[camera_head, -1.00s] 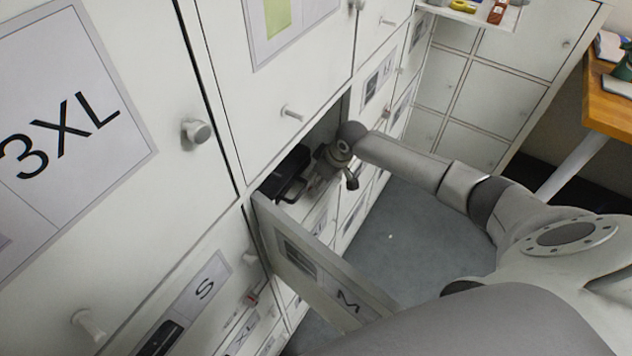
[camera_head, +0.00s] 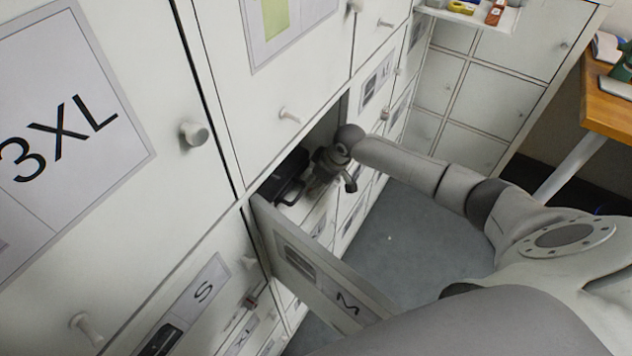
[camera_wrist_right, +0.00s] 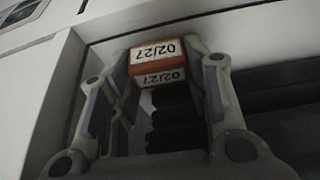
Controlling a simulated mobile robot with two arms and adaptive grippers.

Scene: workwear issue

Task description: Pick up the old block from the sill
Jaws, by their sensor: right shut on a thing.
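An orange-red block (camera_wrist_right: 158,62) with white labels reading "02/27" sits between the fingers of my right gripper (camera_wrist_right: 166,82) in the wrist view. The gripper is shut on it; the labels appear upside down. In the head view my right gripper (camera_head: 312,186) reaches into the open locker compartment above the door marked M. The block cannot be made out there. My left gripper is not in view.
A black case-like object (camera_head: 285,178) lies inside the compartment, left of my gripper. The open M door (camera_head: 318,278) stands out below it. Closed lockers with knobs surround it. A wooden table (camera_head: 606,108) stands at far right, with grey floor (camera_head: 400,240) between.

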